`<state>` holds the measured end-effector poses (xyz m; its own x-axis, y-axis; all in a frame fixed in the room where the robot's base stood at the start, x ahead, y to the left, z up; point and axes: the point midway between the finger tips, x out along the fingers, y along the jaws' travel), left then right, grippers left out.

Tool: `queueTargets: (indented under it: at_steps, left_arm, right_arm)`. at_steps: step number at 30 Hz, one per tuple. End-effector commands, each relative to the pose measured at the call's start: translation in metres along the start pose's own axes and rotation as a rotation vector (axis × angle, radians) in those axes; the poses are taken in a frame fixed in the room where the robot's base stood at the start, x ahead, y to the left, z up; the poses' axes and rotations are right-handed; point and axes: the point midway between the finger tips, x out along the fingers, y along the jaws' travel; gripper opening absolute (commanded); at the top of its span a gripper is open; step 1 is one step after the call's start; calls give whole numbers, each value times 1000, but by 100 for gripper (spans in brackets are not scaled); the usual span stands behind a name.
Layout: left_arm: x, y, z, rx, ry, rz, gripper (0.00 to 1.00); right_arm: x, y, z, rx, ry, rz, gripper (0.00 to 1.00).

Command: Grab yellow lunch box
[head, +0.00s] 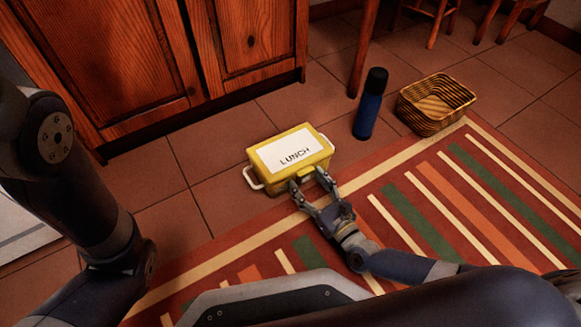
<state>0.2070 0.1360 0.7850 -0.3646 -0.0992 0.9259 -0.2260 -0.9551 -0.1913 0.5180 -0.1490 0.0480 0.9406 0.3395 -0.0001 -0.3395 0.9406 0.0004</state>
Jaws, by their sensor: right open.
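The yellow lunch box (262,178) sits on the tiled floor at the edge of the striped rug. It has a white lid label reading "LUNCH" and white handles at its two ends. My right gripper (308,182) is open at the box's near right side, its two fingers apart and pointing at the box front. One fingertip overlaps the box's front face in the picture; I cannot tell whether it touches. My left arm shows at the left, but its gripper is out of the picture.
A blue bottle with a black cap (368,112) stands right of the box. A wicker basket (408,118) sits beyond it by the rug (480,165). A wooden cabinet (160,75) stands behind at the left. Wooden furniture legs are at the back right. Tiles left of the box are clear.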

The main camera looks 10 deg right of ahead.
Motion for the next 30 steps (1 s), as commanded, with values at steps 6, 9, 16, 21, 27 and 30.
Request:
queueTargets:
  at_steps: [6, 9, 16, 21, 27, 30]
  left_arm:
    - [0, 0, 0, 0, -1, 0, 0]
    - [0, 0, 0, 0, -1, 0, 0]
    - [0, 0, 1, 0, -2, 0, 0]
    - [0, 0, 1, 1, -3, 0, 0]
    - [5, -2, 3, 0, -4, -1, 0]
    - [11, -3, 5, 1, -5, -1, 0]
  right_arm:
    - [1, 0, 1, 0, 0, 0, 62]
    - [1, 0, 1, 0, 0, 0, 41]
    - [1, 0, 2, 0, -3, -1, 6]
    - [1, 0, 2, -1, -2, -1, 6]
    - [1, 0, 7, 0, -2, 0, 6]
    - [1, 0, 14, 0, -2, 0, 6]
